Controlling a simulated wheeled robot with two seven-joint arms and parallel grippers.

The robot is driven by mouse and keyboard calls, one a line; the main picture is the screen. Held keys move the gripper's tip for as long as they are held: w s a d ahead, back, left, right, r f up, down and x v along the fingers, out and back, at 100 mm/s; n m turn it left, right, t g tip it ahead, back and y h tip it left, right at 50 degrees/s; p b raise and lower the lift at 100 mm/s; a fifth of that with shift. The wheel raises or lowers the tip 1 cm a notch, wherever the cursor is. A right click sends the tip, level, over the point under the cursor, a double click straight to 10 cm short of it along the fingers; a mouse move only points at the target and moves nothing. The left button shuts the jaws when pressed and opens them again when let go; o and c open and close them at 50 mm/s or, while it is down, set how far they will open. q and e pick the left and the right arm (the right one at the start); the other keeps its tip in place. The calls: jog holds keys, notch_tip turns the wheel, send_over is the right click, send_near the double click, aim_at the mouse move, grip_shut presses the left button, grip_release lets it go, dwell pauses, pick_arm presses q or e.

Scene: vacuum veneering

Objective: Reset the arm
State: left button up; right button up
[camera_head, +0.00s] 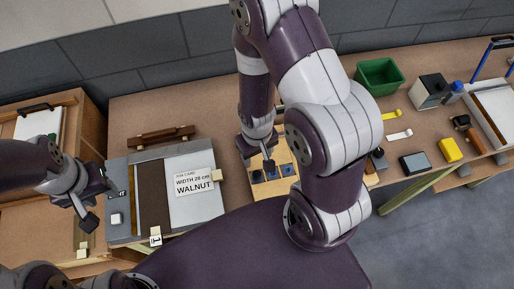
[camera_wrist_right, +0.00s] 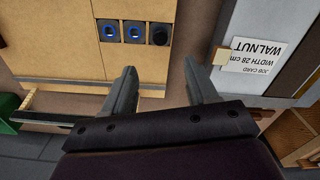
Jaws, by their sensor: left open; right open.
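My left gripper (camera_head: 97,198) comes in from the left, open, above the left edge of a grey board. Nothing shows between its fingers. My right gripper (camera_head: 259,155) is above a light wooden panel (camera_head: 264,187) with a row of dark round controls. My right arm hides part of the bench's middle.
The grey board (camera_head: 207,208) carries a job card (camera_head: 194,182) reading WALNUT, width 28 cm. A brown bar (camera_head: 150,139) lies behind it. To the right are a green bin (camera_head: 379,77), a black-and-white box (camera_head: 431,91), a yellow block (camera_head: 450,150) and a framed tray (camera_head: 494,108).

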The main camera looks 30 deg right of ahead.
dwell(0.6)
jog(key=r+b, duration=0.1)
jog(key=b, duration=0.2)
jog(key=r+t+b, duration=0.1)
jog(key=b, duration=0.3)
jog(key=r+b, duration=0.1)
jog(key=b, duration=0.3)
jog(key=shift+w+d, duration=0.2)
jog(key=shift+w, duration=0.05)
jog(key=shift+s, duration=0.15)
